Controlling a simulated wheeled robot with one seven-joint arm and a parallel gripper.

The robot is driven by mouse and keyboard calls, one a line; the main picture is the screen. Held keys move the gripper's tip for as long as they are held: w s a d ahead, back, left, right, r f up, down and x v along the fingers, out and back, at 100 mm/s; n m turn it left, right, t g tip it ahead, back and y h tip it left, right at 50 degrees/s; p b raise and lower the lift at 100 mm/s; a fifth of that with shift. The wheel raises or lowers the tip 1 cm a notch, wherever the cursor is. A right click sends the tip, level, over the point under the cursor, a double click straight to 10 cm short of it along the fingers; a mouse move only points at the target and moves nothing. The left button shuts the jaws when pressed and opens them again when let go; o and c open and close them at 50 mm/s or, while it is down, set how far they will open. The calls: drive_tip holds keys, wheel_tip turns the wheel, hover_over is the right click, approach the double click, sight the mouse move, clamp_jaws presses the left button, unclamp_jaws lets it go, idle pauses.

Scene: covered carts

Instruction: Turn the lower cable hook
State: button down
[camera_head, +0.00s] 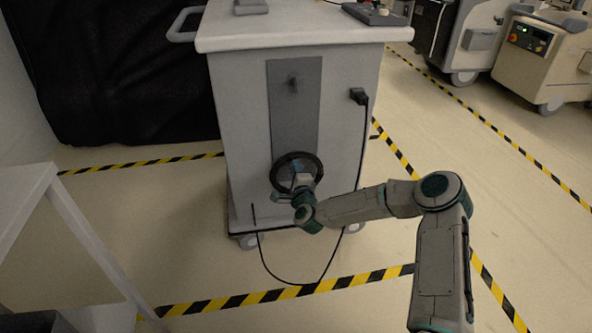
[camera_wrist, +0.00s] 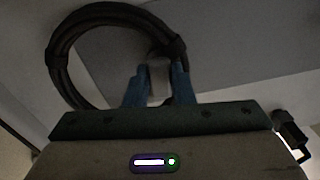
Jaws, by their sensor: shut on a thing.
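A grey cart (camera_head: 235,120) carries a darker upright panel (camera_head: 295,130) on its front, with the upper cable hook (camera_head: 293,84) near its top. A coil of black cable (camera_head: 298,156) hangs low on the panel. My gripper (camera_head: 303,183) is in front of the coil and partly hides it. In the wrist view, the blue fingers of my gripper (camera_wrist: 159,75) are shut on the lower cable hook (camera_wrist: 158,88), a small pale block between them. The coil (camera_wrist: 58,70) loops to the left of the fingers. The head view hides the lower hook behind my gripper.
A black plug (camera_head: 358,96) sits on the cart's right side, and its cable (camera_head: 285,283) loops down to the floor. A white table (camera_head: 35,205) stands at left. Other carts (camera_head: 540,60) stand at back right. Striped tape marks the open floor.

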drive_tip(key=shift+w+d+f+n+b, duration=0.1)
drive_tip(key=shift+d+f+n+b, duration=0.2)
drive_tip(key=shift+n+b, duration=2.05)
drive_tip(key=shift+w+d+f+n+b, duration=0.15)
drive_tip(key=shift+f+n+b, duration=0.25)
drive_tip(key=shift+n, duration=3.85)
drive_tip(key=shift+d+f+n+b, duration=0.3)
drive_tip(key=shift+n+b, duration=1.15)
drive_tip(key=shift+n, duration=1.85)
drive_tip(key=c, duration=1.2)
unclamp_jaws()
drive_tip(key=shift+c, duration=0.2)
drive_tip(key=p+v, duration=0.3)
drive_tip(key=v, duration=1.1)
drive_tip(key=shift+p, duration=0.3)
